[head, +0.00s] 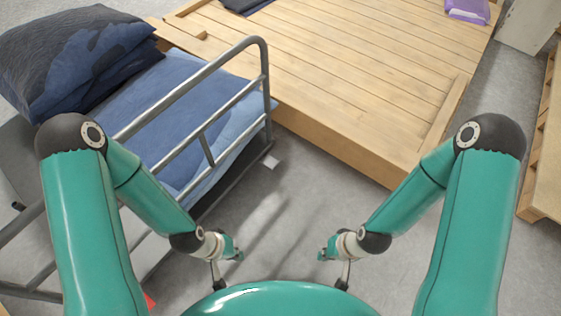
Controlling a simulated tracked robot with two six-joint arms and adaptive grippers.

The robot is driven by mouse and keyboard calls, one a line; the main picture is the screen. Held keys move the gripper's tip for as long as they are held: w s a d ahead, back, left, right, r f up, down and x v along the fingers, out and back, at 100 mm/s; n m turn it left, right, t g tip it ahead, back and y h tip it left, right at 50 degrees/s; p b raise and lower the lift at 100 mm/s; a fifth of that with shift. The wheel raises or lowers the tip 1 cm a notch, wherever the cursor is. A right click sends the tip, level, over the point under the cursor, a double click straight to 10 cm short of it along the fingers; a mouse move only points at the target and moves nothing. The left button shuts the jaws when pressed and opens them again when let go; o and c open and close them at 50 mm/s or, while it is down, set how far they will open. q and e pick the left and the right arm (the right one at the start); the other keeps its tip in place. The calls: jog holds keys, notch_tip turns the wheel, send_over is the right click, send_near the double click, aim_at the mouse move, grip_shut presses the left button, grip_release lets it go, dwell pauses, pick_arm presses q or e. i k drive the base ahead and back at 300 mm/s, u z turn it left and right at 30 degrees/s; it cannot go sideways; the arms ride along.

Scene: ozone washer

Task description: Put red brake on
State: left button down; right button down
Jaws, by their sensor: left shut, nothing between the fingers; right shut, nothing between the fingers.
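A small red piece (149,300), which may be the red brake, shows low at the bottom left, beside my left arm. Most of it is hidden. It is close to the foot of a bed (228,92) with grey metal rails and blue bedding. My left gripper (238,254) is shut and empty above the grey floor, to the right of the red piece and apart from it. My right gripper (322,254) is shut and empty, level with the left one and a short gap to its right.
A large wooden platform (370,80) fills the back, its near corner pointing toward me. Dark blue pillows (80,60) lie on the bed. A purple package (468,10) sits on the platform's far right. Grey floor (300,190) is clear between bed and platform.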

aim_at(268, 160)
jog(key=u, duration=0.1)
jog(key=k, duration=1.3)
jog(key=z, duration=0.35)
jog(key=i, duration=1.05)
jog(key=z, duration=0.55)
jog(key=i, duration=1)
jog(key=u, duration=0.35)
